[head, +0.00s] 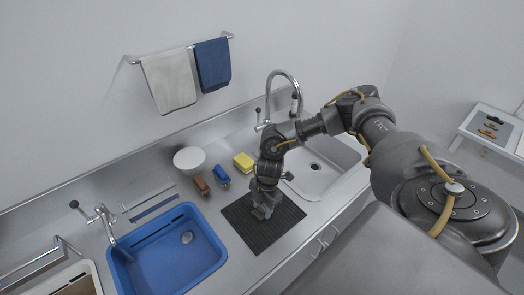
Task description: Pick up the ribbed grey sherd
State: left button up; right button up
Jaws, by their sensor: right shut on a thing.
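My right gripper (263,213) points down over the dark ribbed mat (285,222) on the counter, near the mat's middle. It is shut on a small grey piece at its fingertips, which I take to be the ribbed grey sherd. The piece is mostly hidden by the fingers, and its ribs are too small to make out. I cannot tell whether it touches the mat. My left gripper is not in view.
A blue basin (143,263) lies left of the mat and a grey sink (335,177) right of it, with a tall tap (296,85) behind. A yellow sponge (243,161), blue item (221,181), brown item (201,186) and white bowl (188,159) stand behind the mat.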

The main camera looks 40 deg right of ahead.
jog(key=shift+r, duration=0.55)
jog(key=s+r, duration=1.2)
jog(key=s, duration=0.2)
jog(key=shift+a+b, duration=0.35)
jog(key=shift+b, duration=0.1)
jog(key=shift+f, duration=0.1)
dwell(0.3)
